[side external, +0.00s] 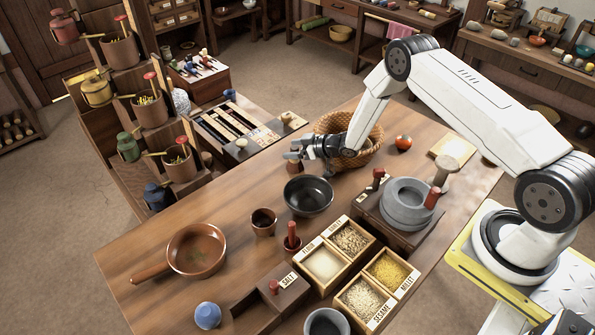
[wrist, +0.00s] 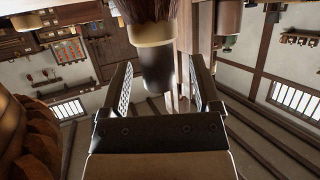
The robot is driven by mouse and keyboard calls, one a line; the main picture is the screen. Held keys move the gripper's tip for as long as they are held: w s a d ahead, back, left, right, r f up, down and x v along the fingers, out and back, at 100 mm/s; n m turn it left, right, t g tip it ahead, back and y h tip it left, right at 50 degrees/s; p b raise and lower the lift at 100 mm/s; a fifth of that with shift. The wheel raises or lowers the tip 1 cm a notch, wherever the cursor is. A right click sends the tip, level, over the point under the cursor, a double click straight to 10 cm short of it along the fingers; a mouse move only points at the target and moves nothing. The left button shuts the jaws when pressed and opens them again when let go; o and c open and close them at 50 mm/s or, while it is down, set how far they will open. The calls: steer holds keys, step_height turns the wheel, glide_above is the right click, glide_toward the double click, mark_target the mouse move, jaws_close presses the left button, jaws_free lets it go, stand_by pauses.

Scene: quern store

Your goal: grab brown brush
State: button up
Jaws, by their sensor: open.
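The brush shows in the wrist view (wrist: 152,34) with dark brown bristles at the top edge, a cream band and a black handle end. Its handle end shows between the two fingers of my gripper (wrist: 162,80), which are apart, with a gap on each side. In the side view my gripper (side external: 291,149) is beside the wicker basket, low over the table's far edge. A small brown piece, likely the brush's bristles (side external: 294,168), shows just below the fingers. The rest of it is hidden by the gripper there, and I cannot tell whether they touch.
The wicker basket (side external: 368,150) stands right behind my gripper. A black bowl (side external: 308,196) is close in front. A stone quern (side external: 406,204), grain boxes (side external: 350,240) and a copper pan (side external: 196,250) share the table (side external: 150,312). The wood left of the black bowl is clear.

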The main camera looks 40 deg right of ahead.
jaws_close()
steer(key=shift+r, duration=0.2)
stand_by(0.3)
steer(key=shift+r, duration=4.85)
